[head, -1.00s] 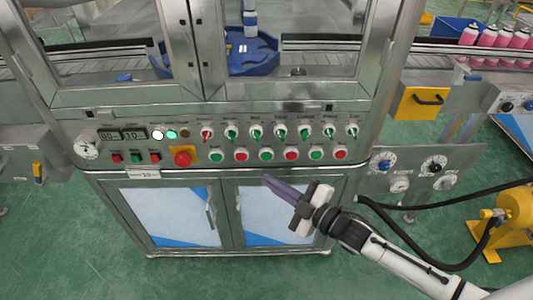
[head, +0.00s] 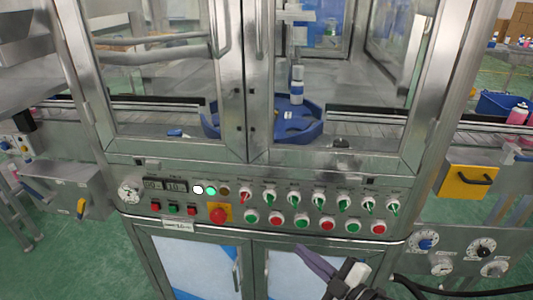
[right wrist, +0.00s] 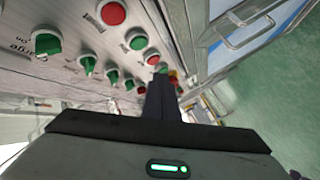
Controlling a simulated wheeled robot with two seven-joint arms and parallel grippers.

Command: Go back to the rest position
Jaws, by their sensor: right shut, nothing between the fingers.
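My right gripper (head: 316,262) is at the bottom of the head view, in front of the cabinet doors and below the button row of the control panel (head: 270,190). Its fingers are shut with nothing between them and point up and to the left. In the right wrist view the shut fingers (right wrist: 163,95) show dark in the middle, with the panel's green knobs and red buttons to their left. My left gripper is not in view.
A steel machine with glass doors fills the middle, with a blue round fixture (head: 298,122) inside. A red emergency button (head: 218,215) sits on the panel. A yellow box (head: 468,181) juts out at the right. A black hose (head: 410,287) runs at lower right.

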